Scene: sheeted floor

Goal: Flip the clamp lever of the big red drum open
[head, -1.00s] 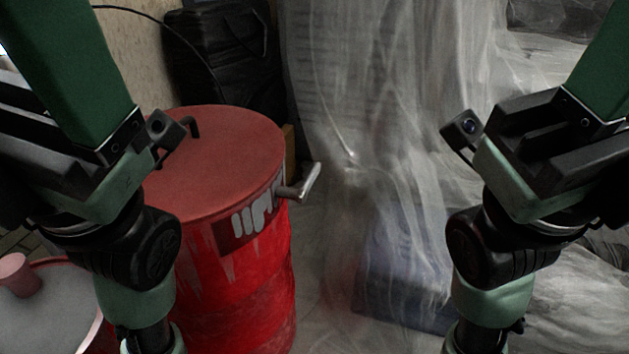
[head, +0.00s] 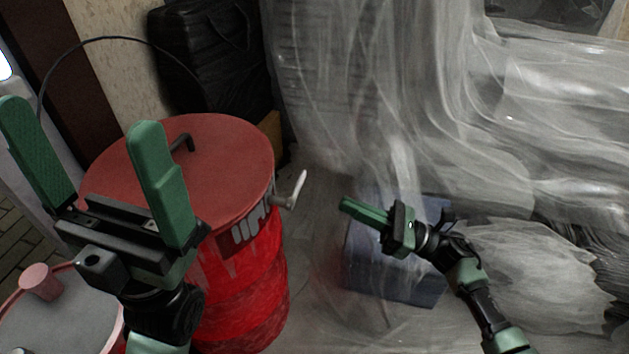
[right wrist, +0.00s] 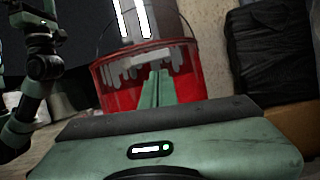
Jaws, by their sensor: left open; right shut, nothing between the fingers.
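The big red drum (head: 262,290) stands left of centre in the head view, with a dull red lid (head: 225,160) and a black handle on top. Its pale clamp lever (head: 293,190) sticks out from the rim on the right side. My left gripper (head: 83,118) is open and empty, its fingers upright in front of the drum's left part. My right gripper (head: 345,205) is shut and empty, pointing left, to the right of the lever and apart from it. In the right wrist view, its shut fingers (right wrist: 157,88) point towards the red drum (right wrist: 115,85).
A smaller red-rimmed container (head: 75,325) with a pinkish knob stands at the lower left. A blue-grey box (head: 395,275) lies below my right gripper. Translucent sheeting (head: 450,110) covers the back and right. A black case (head: 215,60) stands behind the drum.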

